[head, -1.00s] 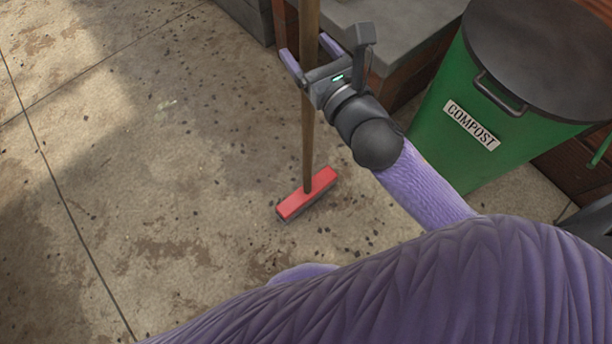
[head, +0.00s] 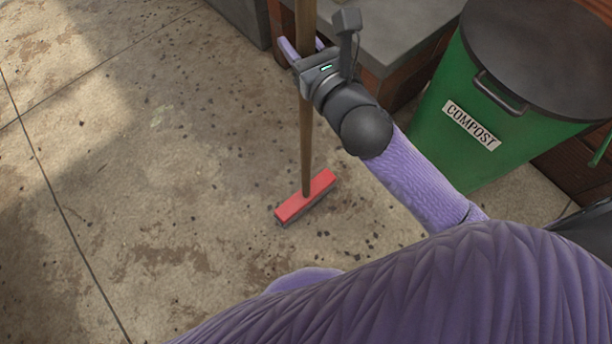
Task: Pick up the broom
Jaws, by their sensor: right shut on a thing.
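The broom (head: 306,150) stands close to upright, with a brown wooden handle and a red head (head: 305,197). The red head is low, at or just above the concrete floor; I cannot tell whether it touches. My right gripper (head: 302,46) is shut on the broom handle at the top of the view, its purple fingers on either side of it. The top of the handle is cut off by the picture edge. My left gripper is not in view.
A green compost bin (head: 428,130) with a dark lid (head: 545,60) stands right of my right arm. A grey slab (head: 395,35) on a reddish-brown base is behind the gripper. The stained concrete floor (head: 150,200) on the left is clear.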

